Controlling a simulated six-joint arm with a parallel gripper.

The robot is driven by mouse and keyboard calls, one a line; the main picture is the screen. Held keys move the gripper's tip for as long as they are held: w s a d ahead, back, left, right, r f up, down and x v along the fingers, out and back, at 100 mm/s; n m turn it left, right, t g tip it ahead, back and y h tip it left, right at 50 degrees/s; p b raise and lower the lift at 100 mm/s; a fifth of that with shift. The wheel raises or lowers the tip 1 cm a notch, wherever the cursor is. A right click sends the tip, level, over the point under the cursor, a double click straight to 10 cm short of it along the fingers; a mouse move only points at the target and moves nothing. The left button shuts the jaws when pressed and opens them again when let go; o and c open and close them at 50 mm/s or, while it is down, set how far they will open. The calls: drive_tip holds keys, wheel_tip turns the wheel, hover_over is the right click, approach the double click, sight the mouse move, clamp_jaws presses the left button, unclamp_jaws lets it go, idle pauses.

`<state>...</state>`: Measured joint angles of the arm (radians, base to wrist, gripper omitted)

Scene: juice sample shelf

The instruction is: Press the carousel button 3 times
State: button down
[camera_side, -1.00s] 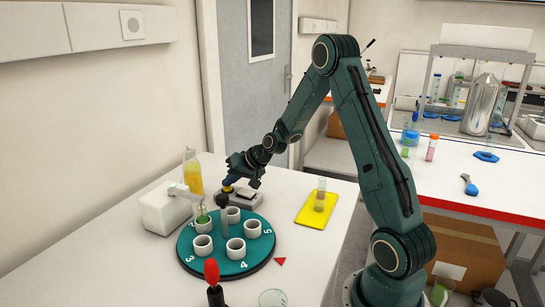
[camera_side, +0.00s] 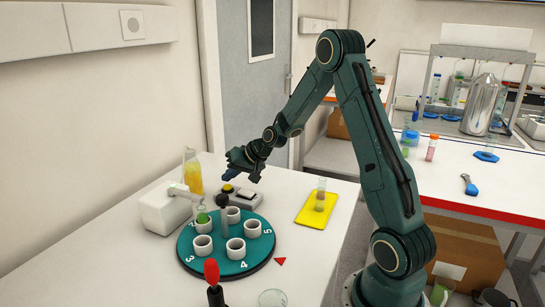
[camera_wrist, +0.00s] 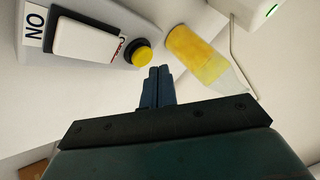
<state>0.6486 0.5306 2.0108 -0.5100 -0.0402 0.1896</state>
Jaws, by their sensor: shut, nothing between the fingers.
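The carousel button is a yellow dome (camera_wrist: 142,54) on a grey box (camera_wrist: 90,38) with a white switch plate and the letters "NO". In the side view the button (camera_side: 227,188) and its box (camera_side: 243,197) stand behind the carousel. My gripper (camera_wrist: 158,75) is shut and empty. In the wrist view its fingertips are just beside the button in the picture. In the side view my gripper (camera_side: 228,174) is above the button, with a small gap. The teal carousel (camera_side: 218,262) has several white cups, one holding a tube with green liquid (camera_side: 202,216).
A bottle of yellow liquid (camera_side: 192,172) stands behind a white device (camera_side: 162,210) to the left of the button. It also shows in the wrist view (camera_wrist: 195,55). A yellow pad (camera_side: 306,213) bears a glass tube (camera_side: 320,196). A red-tipped object (camera_side: 211,271) is in front.

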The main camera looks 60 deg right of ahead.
sight(230, 186)
drive_tip(key=shift+r, duration=2.5)
drive_tip(key=s+a+r+n+g, duration=0.1)
drive_tip(key=s+a+r+n, duration=0.1)
drive_tip(key=s+a+r, duration=0.5)
drive_tip(key=s+a+r+n+g, duration=0.1)
drive_tip(key=s+a+r+n, duration=0.2)
drive_tip(key=s+a, duration=0.4)
drive_tip(key=s+a+n, duration=0.1)
drive_tip(key=s+a, duration=0.1)
drive_tip(key=s, duration=0.3)
drive_tip(key=s+a+n+g, duration=0.1)
drive_tip(key=s+a, duration=0.1)
drive_tip(key=s, duration=0.4)
drive_tip(key=s+a+h, duration=0.1)
drive_tip(key=s+a, duration=0.1)
drive_tip(key=s, duration=0.3)
drive_tip(key=shift+s+a+r+n+g, duration=0.3)
drive_tip(key=shift+s+a+r+n, duration=0.05)
drive_tip(key=shift+s+a+n, duration=0.05)
